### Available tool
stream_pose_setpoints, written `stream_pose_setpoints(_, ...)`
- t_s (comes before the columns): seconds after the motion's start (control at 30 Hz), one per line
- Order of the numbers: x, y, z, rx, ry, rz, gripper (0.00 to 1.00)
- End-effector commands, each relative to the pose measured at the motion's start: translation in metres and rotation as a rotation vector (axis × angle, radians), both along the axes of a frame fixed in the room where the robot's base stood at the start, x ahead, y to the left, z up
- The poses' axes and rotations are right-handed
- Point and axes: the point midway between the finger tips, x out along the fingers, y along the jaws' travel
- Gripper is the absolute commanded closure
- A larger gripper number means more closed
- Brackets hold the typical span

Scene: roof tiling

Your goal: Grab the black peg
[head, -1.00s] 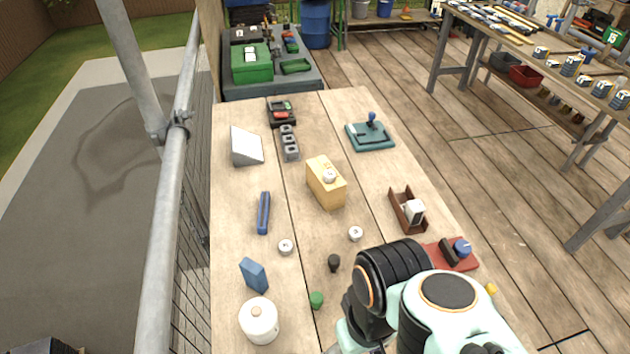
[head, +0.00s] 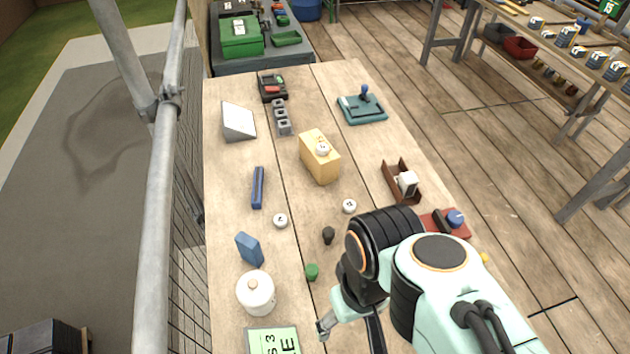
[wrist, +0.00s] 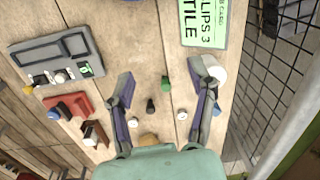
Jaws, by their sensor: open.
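The small black peg (head: 328,235) stands on the wooden table, left of my arm in the head view. In the wrist view the black peg (wrist: 150,106) shows between my two spread fingers, and no finger touches it. My gripper (wrist: 167,84) is open and empty. In the head view only part of it shows at the bottom edge, nearer the camera than the peg.
A green peg (head: 311,271) stands close to the black peg. White round pieces (head: 349,206) and (head: 280,221) lie beyond it. A white lidded jar (head: 256,292), a blue block (head: 250,250) and a green card (head: 272,341) are at left.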

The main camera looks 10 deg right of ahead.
Motion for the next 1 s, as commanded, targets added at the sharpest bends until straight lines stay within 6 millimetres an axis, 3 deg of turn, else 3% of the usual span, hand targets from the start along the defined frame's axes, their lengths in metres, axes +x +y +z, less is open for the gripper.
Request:
stream_pose_setpoints(0.27, 0.0, 0.0, 0.0, 0.0, 0.0, 0.0, 0.44)
stream_pose_setpoints(0.33, 0.0, 0.0, 0.0, 0.0, 0.0, 0.0, 0.38)
stream_pose_setpoints(0.7, 0.006, 0.001, 0.0, 0.003, -0.032, 0.046, 0.38)
stream_pose_setpoints(0.77, 0.02, 0.002, 0.004, 0.005, -0.104, 0.093, 0.38)
stream_pose_setpoints(0.9, 0.094, 0.001, 0.031, -0.006, -0.338, 0.221, 0.38)
stream_pose_setpoints(1.0, 0.141, -0.004, 0.032, -0.022, -0.403, 0.272, 0.38)
